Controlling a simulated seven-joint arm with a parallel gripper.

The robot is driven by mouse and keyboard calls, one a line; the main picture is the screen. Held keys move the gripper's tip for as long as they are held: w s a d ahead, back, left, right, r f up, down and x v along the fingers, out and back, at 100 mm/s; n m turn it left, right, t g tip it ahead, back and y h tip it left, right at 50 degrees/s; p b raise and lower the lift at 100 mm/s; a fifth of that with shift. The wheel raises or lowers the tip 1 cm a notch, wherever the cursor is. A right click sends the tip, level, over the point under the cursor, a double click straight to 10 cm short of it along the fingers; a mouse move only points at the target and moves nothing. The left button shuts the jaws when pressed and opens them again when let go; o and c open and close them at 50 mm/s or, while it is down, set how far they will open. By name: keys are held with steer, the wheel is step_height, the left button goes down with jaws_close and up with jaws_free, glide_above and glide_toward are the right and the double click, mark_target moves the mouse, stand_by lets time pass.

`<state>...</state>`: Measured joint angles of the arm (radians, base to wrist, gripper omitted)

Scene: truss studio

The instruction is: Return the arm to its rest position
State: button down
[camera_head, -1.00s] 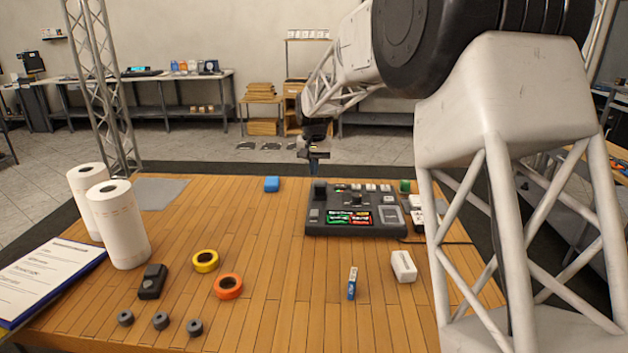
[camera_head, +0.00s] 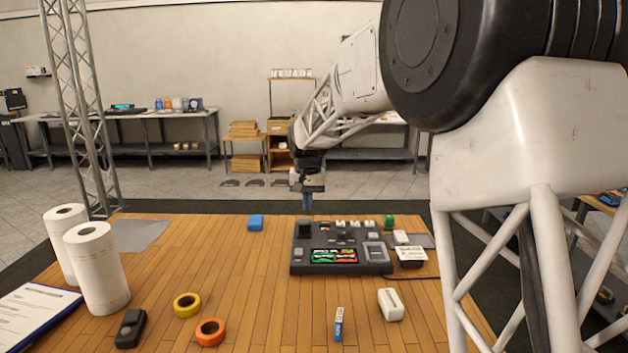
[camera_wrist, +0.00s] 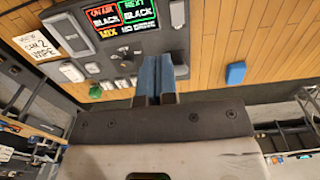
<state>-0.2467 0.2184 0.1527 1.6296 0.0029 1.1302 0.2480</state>
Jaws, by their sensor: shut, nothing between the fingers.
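My gripper (camera_head: 307,202) is at the far edge of the wooden table, behind the black control panel (camera_head: 340,266). In the wrist view its blue fingers (camera_wrist: 154,72) are together with nothing between them, pointing toward the panel (camera_wrist: 120,25). My arm reaches from the right over the back of the table.
A blue block (camera_head: 255,222) stands left of the panel. White rolls (camera_head: 97,268), a yellow tape ring (camera_head: 187,305), an orange tape ring (camera_head: 210,332), a dark device (camera_head: 130,328), a small blue-white box (camera_head: 338,324) and a white block (camera_head: 391,304) occupy the table. The middle-left is clear.

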steer(key=s+d+r, duration=0.2)
steer(key=s+d, duration=0.3)
steer(key=s, duration=0.4)
steer(key=s+d+r+t, duration=0.15)
steer(key=s+d, duration=0.25)
steer(key=s, duration=0.4)
steer(key=s+d+r, duration=0.2)
steer(key=s+d, duration=0.3)
steer(key=s, duration=0.4)
steer(key=s+d+f, duration=0.2)
steer(key=s, duration=0.6)
steer(key=s+d+f, duration=0.2)
steer(key=s+f, duration=0.1)
steer(key=s, duration=0.5)
steer(key=s+d+f, duration=0.2)
steer(key=s, duration=0.7)
steer(key=shift+d+f+t, duration=0.2)
steer(key=shift+d+t, duration=0.15)
steer(key=shift+t, duration=0.1)
